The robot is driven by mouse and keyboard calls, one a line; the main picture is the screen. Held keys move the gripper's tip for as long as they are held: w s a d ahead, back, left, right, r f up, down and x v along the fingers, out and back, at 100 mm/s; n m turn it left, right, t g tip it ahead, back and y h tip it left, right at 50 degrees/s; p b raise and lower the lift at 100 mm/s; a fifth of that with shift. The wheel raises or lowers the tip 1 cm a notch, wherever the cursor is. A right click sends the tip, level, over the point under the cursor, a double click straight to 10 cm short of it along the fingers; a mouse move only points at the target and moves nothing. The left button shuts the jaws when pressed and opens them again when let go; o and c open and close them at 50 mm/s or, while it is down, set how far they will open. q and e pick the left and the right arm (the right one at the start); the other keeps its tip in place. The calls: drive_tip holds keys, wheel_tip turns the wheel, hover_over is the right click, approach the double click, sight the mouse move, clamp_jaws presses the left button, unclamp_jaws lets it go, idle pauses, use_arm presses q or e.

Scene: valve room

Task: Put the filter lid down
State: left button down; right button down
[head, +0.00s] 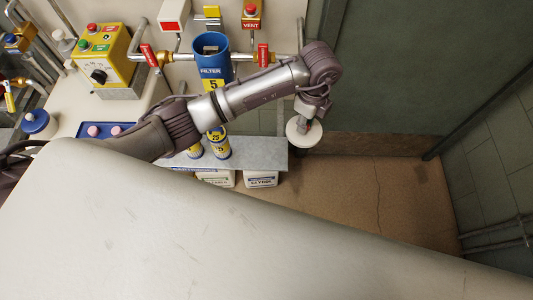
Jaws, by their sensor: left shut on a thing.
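My left gripper (316,110) reaches in over the bench and points down, to the right of the blue filter housing. It is shut on a pale round disc-shaped piece (300,138) with a dark part under it, held in the air by the right end of a grey shelf. I cannot tell whether this piece is the filter lid. The blue filter housing (210,46), marked FILTER 5, stands open at the top, partly hidden by my arm. A round blue lid-like piece (38,122) sits on the left of the bench. My right gripper is not in view.
A yellow button box (103,57) and red-handled valves (149,56) stand behind. The grey shelf (258,152) has yellow-blue cartridges (218,145) by it and white containers (262,179) below. A blue tray (105,130) lies at left. Brown floor (370,200) at right is clear.

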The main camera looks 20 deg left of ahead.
use_arm(q)
drive_tip(key=f+n, duration=0.1)
drive_tip(key=n, duration=0.1)
drive_tip(key=d+f+n, duration=0.1)
drive_tip(key=n, duration=0.1)
drive_tip(key=shift+s+d, duration=0.15)
drive_tip(key=shift+d, duration=0.05)
drive_tip(key=shift+a+f+n, duration=0.2)
drive_tip(key=shift+a+n, duration=0.05)
drive_tip(key=shift+n, duration=0.05)
drive_tip(key=s+a+f+b, duration=0.1)
drive_tip(key=a+f, duration=0.1)
drive_tip(key=a, duration=0.1)
drive_tip(key=s+a+f+b, duration=0.1)
drive_tip(key=a+f, duration=0.1)
drive_tip(key=a, duration=0.2)
drive_tip(key=s+a+f+b, duration=0.1)
drive_tip(key=a+f, duration=0.1)
drive_tip(key=a, duration=0.1)
drive_tip(key=shift+s+a+f, duration=0.1)
drive_tip(key=shift+a+f, duration=0.25)
wheel_tip(320, 180, down, 4)
drive_tip(key=b, duration=0.4)
drive_tip(key=shift+r, duration=0.1)
drive_tip(key=shift+f, duration=0.2)
drive_tip(key=c, duration=1)
unclamp_jaws()
